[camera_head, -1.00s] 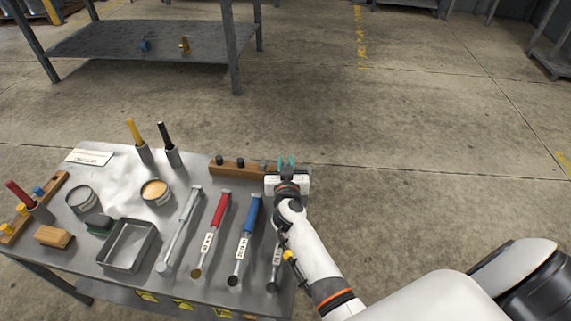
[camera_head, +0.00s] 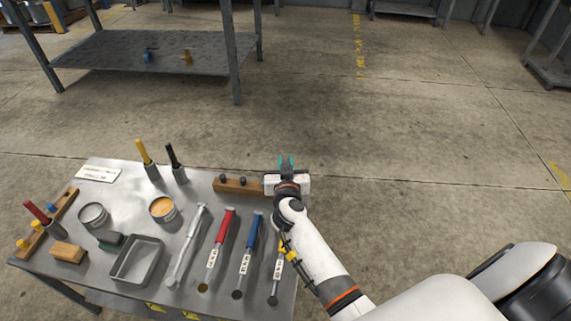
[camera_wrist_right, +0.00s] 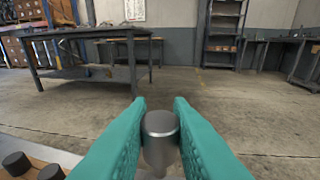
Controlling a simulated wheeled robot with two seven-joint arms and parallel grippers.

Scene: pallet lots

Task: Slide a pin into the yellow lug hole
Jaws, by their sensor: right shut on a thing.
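My right gripper (camera_head: 287,163) is shut on a grey metal pin (camera_wrist_right: 160,138), which stands upright between the teal fingers in the right wrist view. The gripper is above the far right edge of the near table. My left gripper is out of view.
The near table (camera_head: 95,262) holds a row of long-handled tools (camera_head: 250,250), two round tins (camera_head: 163,209), a grey tray (camera_head: 137,260), brushes in holders and a wooden peg block (camera_head: 62,214). Open concrete floor lies between it and the far table (camera_head: 100,50).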

